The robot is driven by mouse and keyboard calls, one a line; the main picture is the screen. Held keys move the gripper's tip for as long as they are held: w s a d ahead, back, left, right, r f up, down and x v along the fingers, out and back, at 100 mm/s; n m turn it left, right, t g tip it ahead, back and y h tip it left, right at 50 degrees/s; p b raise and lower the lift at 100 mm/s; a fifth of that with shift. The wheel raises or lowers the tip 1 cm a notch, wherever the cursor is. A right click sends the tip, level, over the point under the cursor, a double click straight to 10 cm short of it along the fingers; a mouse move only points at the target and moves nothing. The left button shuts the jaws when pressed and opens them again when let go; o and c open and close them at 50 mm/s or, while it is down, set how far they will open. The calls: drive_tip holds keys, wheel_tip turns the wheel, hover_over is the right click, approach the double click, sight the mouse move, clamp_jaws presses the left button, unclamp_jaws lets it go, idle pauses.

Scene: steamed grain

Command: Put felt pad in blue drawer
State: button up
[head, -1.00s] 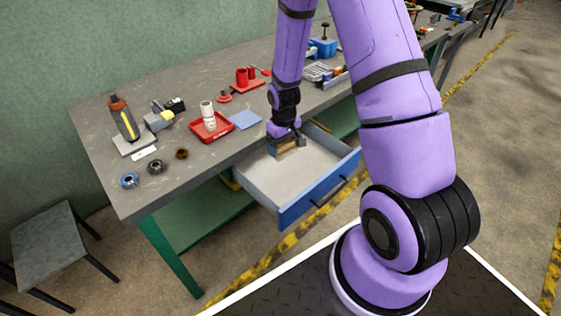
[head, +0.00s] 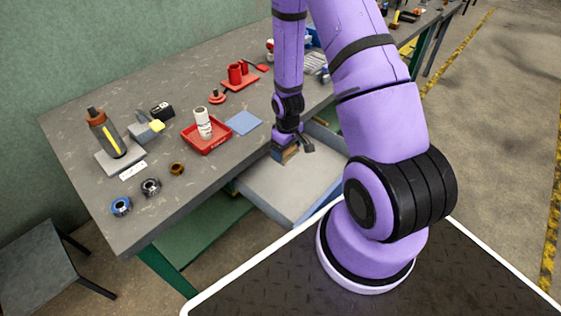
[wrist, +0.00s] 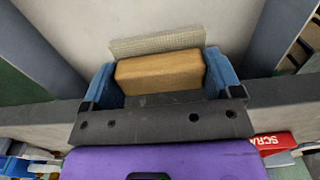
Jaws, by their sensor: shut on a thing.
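My gripper (head: 291,148) points down over the back of the open drawer (head: 288,190), close to the bench edge. It is shut on a tan block with a pale textured strip along its far side, which I take to be the felt pad (wrist: 160,73). In the wrist view the blue fingers (wrist: 162,88) press on the block's two ends. The drawer's pale floor (wrist: 180,22) lies beyond it and looks empty. I cannot tell whether the pad touches the floor.
The bench top (head: 85,130) borders the drawer. On it are a blue sheet (head: 243,122), a red tray (head: 207,140) with a white bottle, several rings and a red stand (head: 240,80). A stool (head: 38,260) stands at the lower left.

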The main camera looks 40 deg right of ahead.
sight(286, 174)
drive_tip(key=shift+f, duration=5)
drive_tip(key=shift+f, duration=0.15)
drive_tip(key=o, duration=0.8)
drive_tip(key=shift+o, duration=0.2)
wheel_tip(286, 174, up, 12)
drive_tip(key=shift+r, duration=0.25)
